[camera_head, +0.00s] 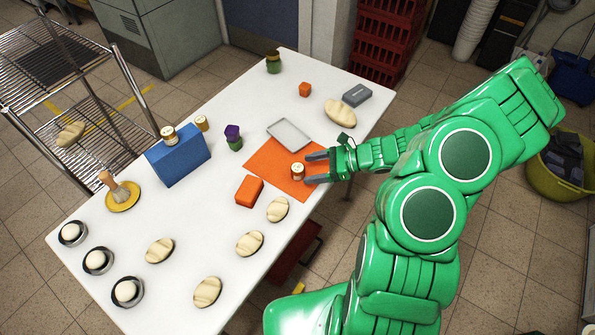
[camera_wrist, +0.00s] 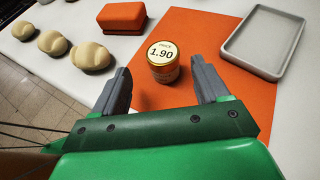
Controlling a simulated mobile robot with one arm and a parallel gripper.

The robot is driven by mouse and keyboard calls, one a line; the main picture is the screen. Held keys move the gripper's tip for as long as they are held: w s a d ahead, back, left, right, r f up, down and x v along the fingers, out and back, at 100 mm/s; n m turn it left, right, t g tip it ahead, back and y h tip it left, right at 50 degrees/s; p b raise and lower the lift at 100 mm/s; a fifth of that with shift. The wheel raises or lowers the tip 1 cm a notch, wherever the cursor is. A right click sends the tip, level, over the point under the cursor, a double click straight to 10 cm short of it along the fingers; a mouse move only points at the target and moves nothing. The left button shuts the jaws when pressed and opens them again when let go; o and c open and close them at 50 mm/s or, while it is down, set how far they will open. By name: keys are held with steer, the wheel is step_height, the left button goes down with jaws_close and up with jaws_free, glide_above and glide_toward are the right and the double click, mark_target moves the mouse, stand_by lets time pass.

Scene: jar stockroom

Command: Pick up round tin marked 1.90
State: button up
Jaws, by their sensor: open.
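The round tin (camera_wrist: 163,62) has a pale lid marked 1.90 and a gold-coloured side. It stands upright on the orange mat (camera_wrist: 208,25). In the head view the tin (camera_head: 298,171) is near the mat's right part, just in front of my fingertips. My gripper (camera_head: 317,167) is open, with one grey finger on each side of the line to the tin. In the wrist view my gripper (camera_wrist: 165,82) has its fingers left and right of the tin, with gaps on both sides. The tin is not held.
A grey tray (camera_head: 289,134) lies at the mat's far edge. An orange block (camera_head: 249,191) stands beside the mat. A blue box (camera_head: 178,157) bears another tin (camera_head: 169,134). Several bread rolls (camera_head: 249,243) lie along the near edge of the white table (camera_head: 190,240).

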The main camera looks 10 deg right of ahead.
mark_target(292, 170)
steer(key=shift+w+x, duration=0.15)
steer(key=shift+x, duration=1.65)
steer(key=shift+w+x, duration=0.1)
steer(key=shift+x, duration=1.65)
steer(key=c, duration=1.1)
steer(key=shift+o, duration=0.2)
